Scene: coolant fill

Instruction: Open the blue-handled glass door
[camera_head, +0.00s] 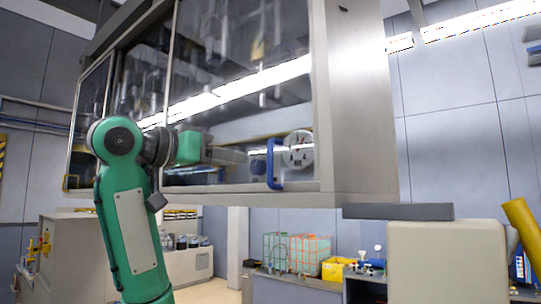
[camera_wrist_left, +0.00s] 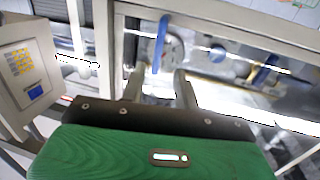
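The glass door (camera_head: 235,75) is a large framed pane on a raised metal cabinet, and it looks closed. Its blue handle (camera_head: 272,163) is an upright bar near the lower right corner of the pane. My left gripper (camera_head: 243,157) is just left of the handle in the head view, pointing toward it. In the left wrist view, the two fingers (camera_wrist_left: 160,76) are apart with nothing between them. The blue handle (camera_wrist_left: 161,42) is beyond the fingertips, roughly in line with the gap; no contact shows. My right gripper is in neither view.
A round white part (camera_head: 298,150) shows on or behind the glass beside the handle. The cabinet's steel side (camera_head: 357,95) lies to the right. A keypad box (camera_wrist_left: 30,70) shows at left in the wrist view. Low benches with crates (camera_head: 297,252) stand below.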

